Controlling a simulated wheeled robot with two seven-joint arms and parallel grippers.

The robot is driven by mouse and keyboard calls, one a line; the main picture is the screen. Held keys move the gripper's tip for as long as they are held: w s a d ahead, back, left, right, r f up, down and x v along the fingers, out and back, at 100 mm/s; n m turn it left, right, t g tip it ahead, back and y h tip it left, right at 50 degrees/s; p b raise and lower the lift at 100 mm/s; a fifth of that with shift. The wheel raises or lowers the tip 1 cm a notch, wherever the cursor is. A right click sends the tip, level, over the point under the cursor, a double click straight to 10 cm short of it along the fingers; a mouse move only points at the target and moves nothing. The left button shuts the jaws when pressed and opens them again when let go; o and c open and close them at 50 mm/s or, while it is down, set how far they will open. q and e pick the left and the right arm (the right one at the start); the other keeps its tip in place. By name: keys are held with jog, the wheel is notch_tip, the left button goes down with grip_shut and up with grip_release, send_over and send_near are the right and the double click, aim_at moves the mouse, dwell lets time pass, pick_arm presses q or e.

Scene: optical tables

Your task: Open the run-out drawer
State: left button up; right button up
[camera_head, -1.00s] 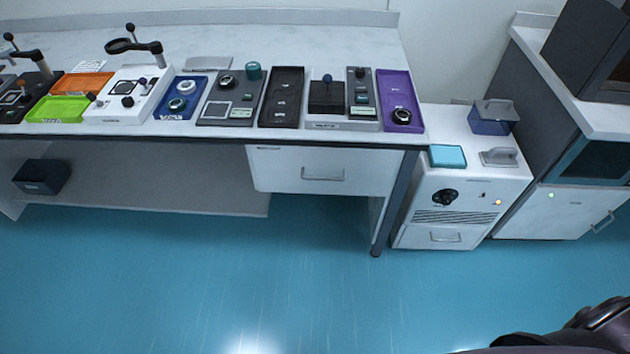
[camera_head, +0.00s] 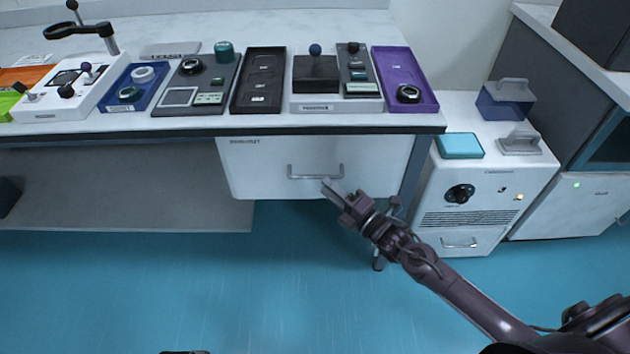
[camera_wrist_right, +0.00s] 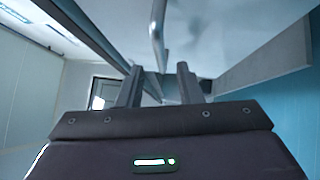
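The run-out drawer (camera_head: 265,165) is a white front under the bench top, with a small dark label at its upper left. It looks closed. Its grey bar handle (camera_head: 316,173) is at the middle of the front. My right gripper (camera_head: 330,188) is just below the handle's right part. In the right wrist view its two fingers (camera_wrist_right: 158,88) are apart with nothing between them, and the handle (camera_wrist_right: 157,38) shows ahead, in line with the gap. I cannot tell whether they touch.
The bench top (camera_head: 330,122) overhangs the drawer and carries trays and control panels. A table leg (camera_head: 412,180) and a white cabinet (camera_head: 480,190) with a knob and small drawer stand to the right. The blue floor (camera_head: 250,290) in front is clear.

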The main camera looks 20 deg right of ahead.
aim_at(315, 176)
jog(key=x, duration=0.5)
jog(key=shift+w+a, duration=0.1)
jog(key=shift+w, duration=0.2)
grip_shut()
